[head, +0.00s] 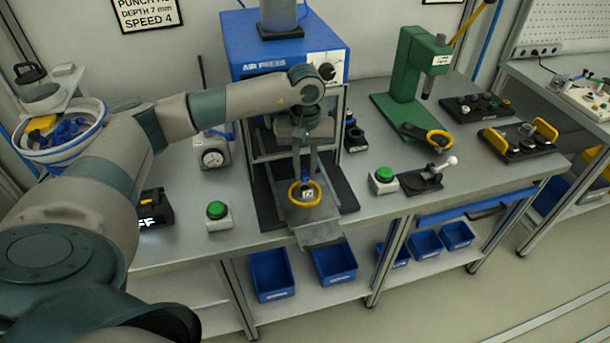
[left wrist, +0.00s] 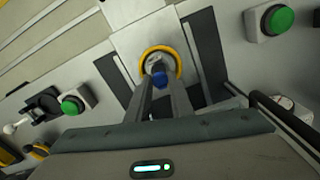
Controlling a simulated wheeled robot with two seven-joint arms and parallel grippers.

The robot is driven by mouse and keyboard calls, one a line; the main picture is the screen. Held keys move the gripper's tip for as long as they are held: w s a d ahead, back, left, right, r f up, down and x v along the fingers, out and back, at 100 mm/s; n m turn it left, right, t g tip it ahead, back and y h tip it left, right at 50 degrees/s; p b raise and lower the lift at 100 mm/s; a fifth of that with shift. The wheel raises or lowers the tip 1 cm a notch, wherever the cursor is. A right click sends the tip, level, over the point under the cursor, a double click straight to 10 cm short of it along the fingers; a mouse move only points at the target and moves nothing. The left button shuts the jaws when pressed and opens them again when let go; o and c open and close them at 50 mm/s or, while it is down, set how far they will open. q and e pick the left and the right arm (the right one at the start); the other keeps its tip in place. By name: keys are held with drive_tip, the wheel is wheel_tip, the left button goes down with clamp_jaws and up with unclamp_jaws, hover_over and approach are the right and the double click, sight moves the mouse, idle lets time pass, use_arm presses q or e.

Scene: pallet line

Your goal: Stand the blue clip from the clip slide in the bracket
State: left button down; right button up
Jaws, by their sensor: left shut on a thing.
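My left gripper (head: 305,183) reaches down in front of the blue air press, fingers shut on the small blue clip (left wrist: 158,77). In the left wrist view the fingertips (left wrist: 160,84) close around the clip. The clip is inside or just above a yellow ring (left wrist: 177,56) with a grey metal part, probably the bracket (left wrist: 153,58), in it. The ring also shows in the head view (head: 317,199). The fingers hide part of the clip, and I cannot tell whether it touches the metal part. I cannot identify the clip slide for certain. My right gripper is out of view.
The press frame (head: 285,60) stands close behind the gripper. Green buttons (head: 217,210) (head: 383,177) flank it. A bowl with blue pieces (head: 62,133) is at left, a green press (head: 415,75) at right. Blue bins (head: 272,275) sit below the bench edge.

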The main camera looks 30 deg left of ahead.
sight(305, 174)
use_arm(q)
wheel_tip(305, 174, down, 3)
drive_tip(key=shift+r+p, duration=0.15)
drive_tip(key=shift+p, duration=0.5)
drive_tip(key=shift+f, duration=0.2)
drive_tip(key=shift+f, duration=0.15)
drive_tip(key=c, duration=1.6)
unclamp_jaws()
drive_tip(key=shift+o, duration=0.2)
